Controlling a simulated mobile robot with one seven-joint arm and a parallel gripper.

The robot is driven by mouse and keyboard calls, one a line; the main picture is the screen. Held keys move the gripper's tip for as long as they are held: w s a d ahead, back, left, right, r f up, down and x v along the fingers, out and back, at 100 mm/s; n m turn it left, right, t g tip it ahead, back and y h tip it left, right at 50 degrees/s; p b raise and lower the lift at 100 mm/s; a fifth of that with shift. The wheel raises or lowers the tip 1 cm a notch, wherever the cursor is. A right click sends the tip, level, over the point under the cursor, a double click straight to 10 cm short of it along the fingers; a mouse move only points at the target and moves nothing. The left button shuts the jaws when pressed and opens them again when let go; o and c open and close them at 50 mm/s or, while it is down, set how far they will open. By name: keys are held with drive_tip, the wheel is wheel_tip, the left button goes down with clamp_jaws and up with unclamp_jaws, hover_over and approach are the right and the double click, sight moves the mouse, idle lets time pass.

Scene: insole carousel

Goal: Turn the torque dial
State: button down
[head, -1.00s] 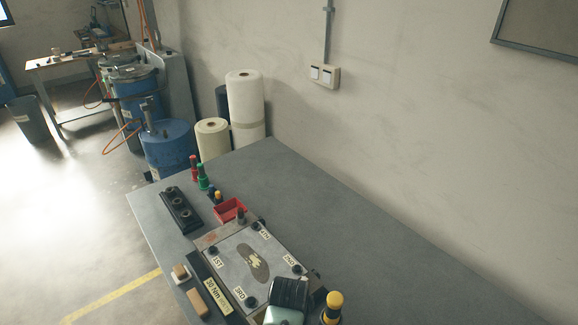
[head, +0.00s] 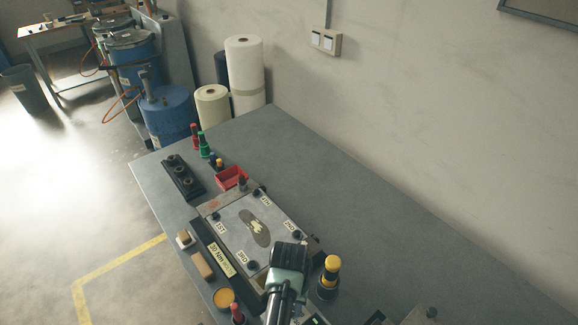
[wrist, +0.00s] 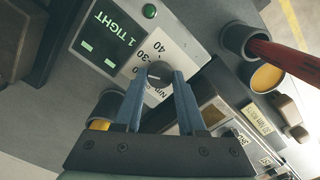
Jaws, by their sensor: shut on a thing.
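The torque dial (wrist: 159,74) is a round dark knob on a pale scale plate (wrist: 170,48), where 40 and 30 can be read. In the head view the dial and my fingertips cannot be made out; my dark and pale-green arm end covers that area.
A fixture plate (head: 235,228) with an insole shape lies left of my arm. A yellow-topped tool (head: 330,277) stands close on the right. A red-handled tool (head: 237,312) and a yellow-topped can (head: 224,298) are at the front left. The table (head: 330,180) is clear toward the wall.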

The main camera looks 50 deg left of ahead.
drive_tip(key=n+p, duration=0.1)
drive_tip(key=n, duration=0.5)
drive_tip(key=shift+r, duration=0.1)
drive_tip(key=n+p, duration=0.1)
drive_tip(key=n, duration=0.5)
drive_tip(key=shift+a+n, duration=0.1)
drive_tip(key=shift+n, duration=0.2)
idle(0.3)
drive_tip(key=c, duration=0.5)
unclamp_jaws()
wheel_tip(320, 180, up, 13)
drive_tip(key=b, duration=0.1)
idle(0.5)
